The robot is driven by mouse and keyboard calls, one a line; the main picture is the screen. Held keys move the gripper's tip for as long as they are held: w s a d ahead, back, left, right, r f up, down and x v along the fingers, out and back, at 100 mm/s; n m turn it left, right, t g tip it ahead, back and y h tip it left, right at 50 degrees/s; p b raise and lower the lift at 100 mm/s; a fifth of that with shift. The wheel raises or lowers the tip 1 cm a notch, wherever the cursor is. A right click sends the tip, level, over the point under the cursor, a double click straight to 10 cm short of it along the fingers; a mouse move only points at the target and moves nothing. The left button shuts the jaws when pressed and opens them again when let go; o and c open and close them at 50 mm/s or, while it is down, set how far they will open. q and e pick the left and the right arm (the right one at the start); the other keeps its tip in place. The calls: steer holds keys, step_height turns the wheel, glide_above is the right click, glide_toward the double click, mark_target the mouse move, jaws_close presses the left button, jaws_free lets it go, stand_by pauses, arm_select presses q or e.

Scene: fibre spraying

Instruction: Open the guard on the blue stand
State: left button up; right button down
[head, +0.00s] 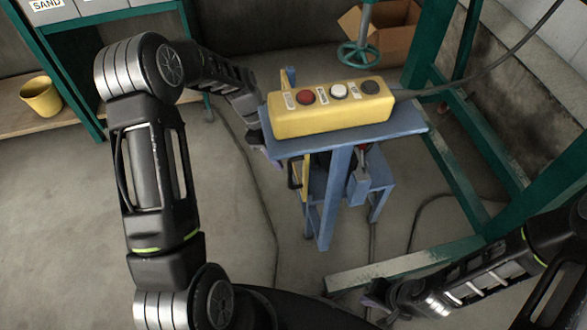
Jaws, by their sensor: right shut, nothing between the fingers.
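The blue stand (340,190) stands in the middle of the head view and carries a yellow control box (330,115) with a red, a white and a black button. Under its top, on the left side, a narrow yellow panel (305,178) shows edge-on with a dark handle-like part beside it; it looks like the guard, but most of it is hidden. My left gripper (270,158) is at the left edge of the stand, close to that panel; I cannot tell whether they touch. Its fingers are partly hidden. My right gripper (374,304) is shut and empty at the lower right, apart from the stand.
A green steel frame (460,165) stands right of the stand, with a low beam (395,268) in front. A green handwheel (359,54) and a cardboard box (395,35) are behind. A yellow bucket (41,97) sits on a shelf at left. Cables cross the floor.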

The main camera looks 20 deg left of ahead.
mark_target(290, 173)
arm_select(q)
steer(key=b+x, duration=0.1)
steer(key=x, duration=0.6)
steer(key=shift+d+f, duration=0.15)
steer(key=shift+f, duration=0.25)
steer(key=shift+c, duration=0.3)
jaws_close()
stand_by(0.9)
